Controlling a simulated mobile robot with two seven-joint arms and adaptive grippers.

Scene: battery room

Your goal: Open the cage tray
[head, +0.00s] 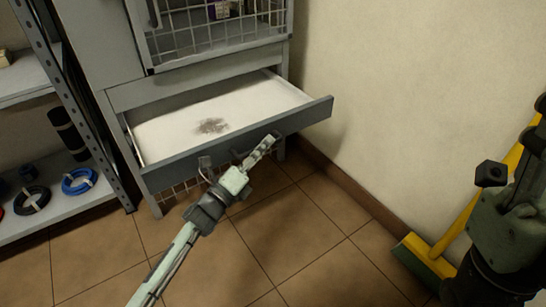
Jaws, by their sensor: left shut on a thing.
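The cage tray (165,128) is a wide, shallow drawer with a white inside and a grey front, under the wire cage of a grey cabinet. It stands pulled out from the cabinet, with a dark smudge on its floor. My left gripper (238,153) is at the middle of the tray's front, its fingers spread along it. It is shut on the tray's handle, which the fingers mostly hide. Part of my right arm and gripper (512,150) shows dark at the right edge, away from the tray; its jaws are not clear.
The wire cage (215,35) above holds small items. A shelf rack (75,205) with cable coils stands at left. A wall runs along the right, with a yellow and green broom (430,258) leaning there. The tiled floor (300,235) before the tray is otherwise clear.

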